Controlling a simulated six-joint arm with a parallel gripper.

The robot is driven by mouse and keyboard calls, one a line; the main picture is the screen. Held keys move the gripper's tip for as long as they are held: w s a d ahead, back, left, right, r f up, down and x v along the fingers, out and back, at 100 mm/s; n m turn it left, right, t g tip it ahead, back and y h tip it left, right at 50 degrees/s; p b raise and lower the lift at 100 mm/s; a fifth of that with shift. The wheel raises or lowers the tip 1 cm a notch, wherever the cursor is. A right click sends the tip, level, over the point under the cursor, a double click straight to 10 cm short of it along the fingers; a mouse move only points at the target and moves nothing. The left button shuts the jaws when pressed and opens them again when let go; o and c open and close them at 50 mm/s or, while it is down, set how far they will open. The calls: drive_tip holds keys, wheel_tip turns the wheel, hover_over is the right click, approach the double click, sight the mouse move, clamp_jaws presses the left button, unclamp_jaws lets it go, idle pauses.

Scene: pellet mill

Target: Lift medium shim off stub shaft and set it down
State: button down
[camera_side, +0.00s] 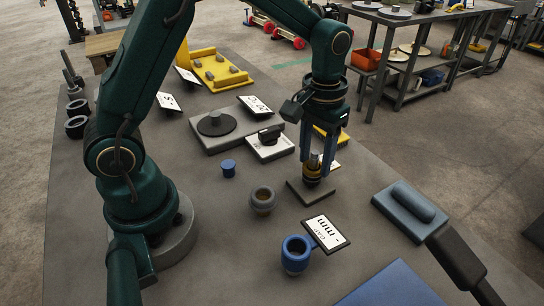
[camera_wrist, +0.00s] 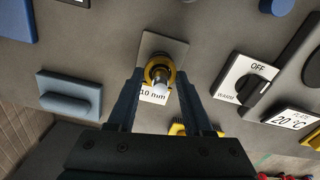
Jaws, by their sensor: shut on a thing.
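The stub shaft (camera_side: 313,157) stands upright on a dark square plate (camera_side: 300,195) right of centre in the side view. A yellow ring (camera_side: 312,173), which I take for the medium shim, is around the shaft; the wrist view also shows the ring (camera_wrist: 169,76), the pale shaft end (camera_wrist: 160,78) and the plate (camera_wrist: 175,47). My gripper (camera_side: 320,170) points down over the shaft, its blue fingers on either side, shut on the ring. The fingertips also show in the wrist view (camera_wrist: 159,76). Contact is partly hidden, and I cannot tell whether the ring is raised.
A switch box (camera_side: 268,147) stands behind, and a grey-blue block (camera_side: 405,208) lies right. Open table lies between them.

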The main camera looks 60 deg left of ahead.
drive_tip(key=shift+r, duration=0.1)
idle(0.4)
drive_tip(key=shift+r, duration=3.7)
drive_tip(key=shift+a+r, duration=0.1)
drive_tip(key=shift+a, duration=0.1)
drive_tip(key=s+a+r+m, duration=0.2)
drive_tip(key=s+a+r, duration=0.1)
drive_tip(key=s+a, duration=0.1)
drive_tip(key=shift+s+a+r, duration=0.3)
drive_tip(key=shift+s+r, duration=0.1)
drive_tip(key=shift+s, duration=0.3)
